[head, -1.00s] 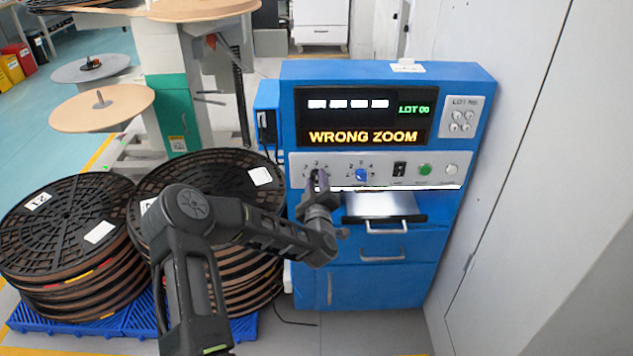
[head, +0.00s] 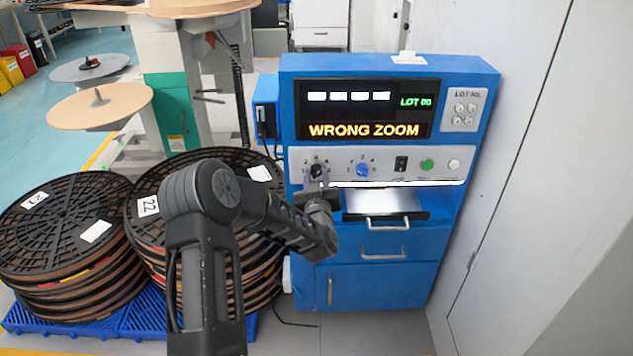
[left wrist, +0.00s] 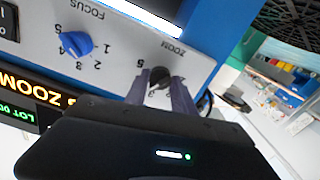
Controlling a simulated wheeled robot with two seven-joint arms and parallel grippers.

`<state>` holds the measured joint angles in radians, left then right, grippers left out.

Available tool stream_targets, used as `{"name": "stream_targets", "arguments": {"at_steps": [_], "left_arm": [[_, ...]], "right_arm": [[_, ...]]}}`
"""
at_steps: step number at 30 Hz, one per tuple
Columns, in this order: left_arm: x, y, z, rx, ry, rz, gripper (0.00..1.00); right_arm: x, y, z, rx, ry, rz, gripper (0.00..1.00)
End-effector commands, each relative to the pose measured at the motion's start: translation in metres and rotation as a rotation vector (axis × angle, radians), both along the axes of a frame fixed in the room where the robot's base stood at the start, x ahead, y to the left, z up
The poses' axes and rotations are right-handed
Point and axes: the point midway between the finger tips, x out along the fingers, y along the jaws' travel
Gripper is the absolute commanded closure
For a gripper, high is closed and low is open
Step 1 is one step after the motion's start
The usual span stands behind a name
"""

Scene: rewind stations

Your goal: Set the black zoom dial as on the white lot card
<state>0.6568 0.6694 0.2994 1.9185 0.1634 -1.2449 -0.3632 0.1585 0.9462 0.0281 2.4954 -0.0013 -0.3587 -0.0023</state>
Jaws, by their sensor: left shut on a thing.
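The black zoom dial (head: 317,171) is at the left end of the white control strip on the blue machine (head: 375,68). My left gripper (head: 322,181) is at this dial from below. In the left wrist view its two fingers (left wrist: 160,84) are on either side of the black dial (left wrist: 160,74), shut on it. The fingers and the view's angle partly cover the zoom scale, so I cannot tell the exact setting. The white lot card (head: 408,59) lies on top of the machine; its writing is too small to read. My right gripper is not in view.
The display (head: 365,129) reads WRONG ZOOM and LOT 00. Right of the zoom dial are a blue focus dial (head: 363,169), a black switch (head: 401,164) and a green button (head: 427,164). Stacked reels (head: 70,225) stand left; a wall is close on the right.

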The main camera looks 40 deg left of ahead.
Motion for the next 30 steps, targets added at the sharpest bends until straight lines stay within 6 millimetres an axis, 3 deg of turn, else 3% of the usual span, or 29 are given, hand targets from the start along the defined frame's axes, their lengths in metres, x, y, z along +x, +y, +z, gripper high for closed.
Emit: {"name": "stream_targets", "arguments": {"at_steps": [12, 30], "left_arm": [[0.001, -0.001, 0.0, 0.229, 0.171, 0.0, 1.0], [0.0, 0.001, 0.0, 0.276, 0.212, 0.002, 1.0]], "right_arm": [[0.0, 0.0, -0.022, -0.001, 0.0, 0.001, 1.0], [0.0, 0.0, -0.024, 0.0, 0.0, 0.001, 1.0]]}}
